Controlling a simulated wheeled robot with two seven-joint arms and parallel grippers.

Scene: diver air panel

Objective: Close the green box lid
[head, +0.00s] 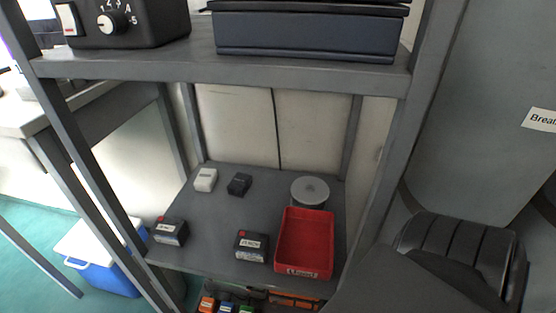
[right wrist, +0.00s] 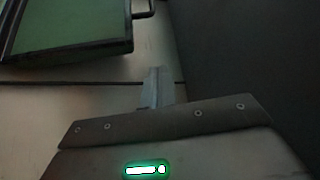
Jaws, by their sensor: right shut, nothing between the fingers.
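A green box (right wrist: 70,32) with a dark rim and a dark handle shows at the upper left of the right wrist view. It is cut off by the picture edge, and I cannot tell how its lid stands. My right gripper (right wrist: 157,72) is in the middle of that view, shut and empty, pointing away from the camera. In the picture it is below and right of the box, apart from it. The green box cannot be made out in the head view. My left gripper is not in view.
A grey shelf rack (head: 222,72) fills the head view. Its upper shelf holds a dark blue box (head: 305,36) and a black dial unit (head: 120,22). The lower shelf holds a red tray (head: 305,240), a grey round item (head: 310,190) and several small boxes. A blue cooler (head: 98,262) stands left.

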